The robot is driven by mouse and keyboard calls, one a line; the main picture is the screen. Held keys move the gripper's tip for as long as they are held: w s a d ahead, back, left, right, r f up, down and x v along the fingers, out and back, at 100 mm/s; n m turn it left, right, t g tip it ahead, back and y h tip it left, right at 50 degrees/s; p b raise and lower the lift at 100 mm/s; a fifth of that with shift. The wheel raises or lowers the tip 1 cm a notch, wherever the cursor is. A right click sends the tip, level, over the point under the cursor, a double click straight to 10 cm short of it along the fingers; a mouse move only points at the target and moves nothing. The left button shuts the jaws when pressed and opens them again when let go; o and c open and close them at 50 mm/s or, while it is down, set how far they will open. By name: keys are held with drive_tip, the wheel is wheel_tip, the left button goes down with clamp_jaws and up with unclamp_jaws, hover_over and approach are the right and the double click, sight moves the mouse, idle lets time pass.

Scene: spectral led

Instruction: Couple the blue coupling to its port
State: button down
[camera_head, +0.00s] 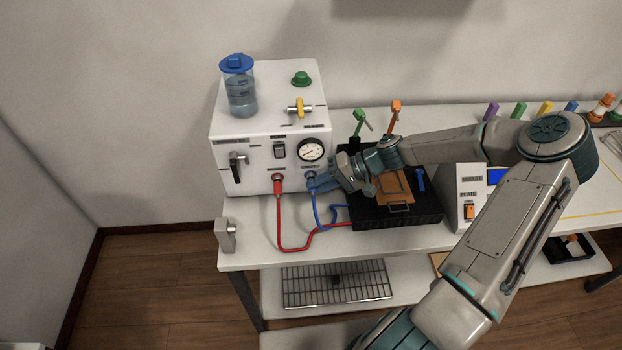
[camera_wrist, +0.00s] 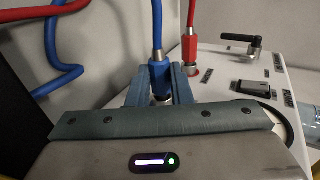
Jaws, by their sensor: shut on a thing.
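The blue coupling (camera_wrist: 160,77) is between the two fingers of my gripper (camera_wrist: 161,90), which is shut on it. In the wrist view its tip meets a metal port (camera_wrist: 161,99) on the white machine's front. I cannot tell whether it is fully seated. A blue hose (camera_wrist: 157,22) runs from its back. In the head view my gripper (camera_head: 318,183) is at the lower right of the machine's front face, below the round gauge (camera_head: 311,149), and hides most of the coupling and port.
The red coupling (camera_head: 277,184) sits in the port left of my gripper, its red hose (camera_head: 280,228) looping over the bench. The white machine (camera_head: 240,165) carries a blue-capped bottle (camera_head: 241,92). A black tray (camera_head: 425,212) lies right, under my arm. The bench's front left is mostly clear.

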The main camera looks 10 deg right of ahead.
drive_tip(key=c, duration=1.2)
unclamp_jaws()
drive_tip(key=shift+c, duration=0.2)
drive_tip(key=b+v, duration=0.1)
drive_tip(key=v, duration=1.2)
drive_tip(key=shift+d+r+b, duration=0.2)
drive_tip(key=shift+d+b, duration=0.15)
drive_tip(key=shift+b, duration=0.05)
